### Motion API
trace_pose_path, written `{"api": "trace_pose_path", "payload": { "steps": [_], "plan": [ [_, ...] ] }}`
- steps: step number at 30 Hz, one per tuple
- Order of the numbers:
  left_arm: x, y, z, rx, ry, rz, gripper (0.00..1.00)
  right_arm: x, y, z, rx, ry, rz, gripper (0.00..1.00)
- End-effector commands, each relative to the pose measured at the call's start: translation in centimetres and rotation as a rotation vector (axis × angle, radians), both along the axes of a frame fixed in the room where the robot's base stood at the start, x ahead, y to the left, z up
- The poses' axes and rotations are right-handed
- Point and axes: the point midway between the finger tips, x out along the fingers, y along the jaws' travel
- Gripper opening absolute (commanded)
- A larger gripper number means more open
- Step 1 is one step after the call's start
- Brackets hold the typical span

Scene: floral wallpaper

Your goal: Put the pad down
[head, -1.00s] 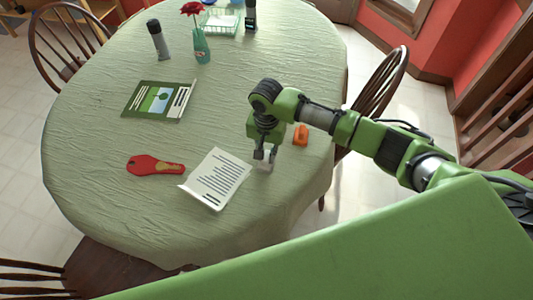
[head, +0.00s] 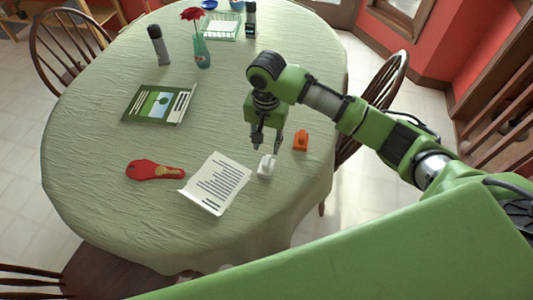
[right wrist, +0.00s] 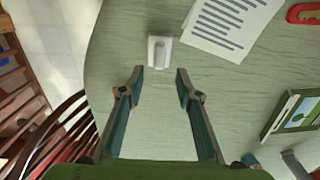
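A small white item (head: 267,166), the likeliest thing to be the pad, rests on the green tablecloth just right of a printed white sheet. It also shows in the right wrist view (right wrist: 159,52), beyond the fingertips and apart from them. My right gripper (head: 265,149) is above and slightly behind the white item. In the right wrist view my right gripper (right wrist: 160,72) has its fingers spread with nothing between them. My left gripper is not in view.
The printed sheet (head: 217,184) and an orange object (head: 301,140) lie close by. A red item (head: 154,170), green booklet (head: 160,104), grey cylinder (head: 159,45) and flower vase (head: 202,52) are further off on the tablecloth (head: 100,205). The front right edge is bare.

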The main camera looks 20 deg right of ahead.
Motion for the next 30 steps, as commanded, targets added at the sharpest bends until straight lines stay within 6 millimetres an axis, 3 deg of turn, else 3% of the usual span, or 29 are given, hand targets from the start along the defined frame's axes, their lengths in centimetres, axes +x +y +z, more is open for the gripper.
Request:
{"api": "trace_pose_path", "payload": {
  "steps": [3,10,25,30],
  "plan": [
    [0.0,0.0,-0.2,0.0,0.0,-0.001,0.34,0.1,0.0,2.0,0.001,-0.003,0.001,0.32],
    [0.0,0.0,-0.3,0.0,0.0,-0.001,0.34,0.0,0.0,3.6,0.001,-0.001,0.001,0.32],
    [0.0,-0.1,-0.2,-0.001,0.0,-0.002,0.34,0.0,0.0,3.6,0.001,0.001,0.001,0.32],
    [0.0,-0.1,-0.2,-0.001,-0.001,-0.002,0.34,-1.4,1.4,2.0,0.03,-0.006,0.075,0.32]
  ]
}}
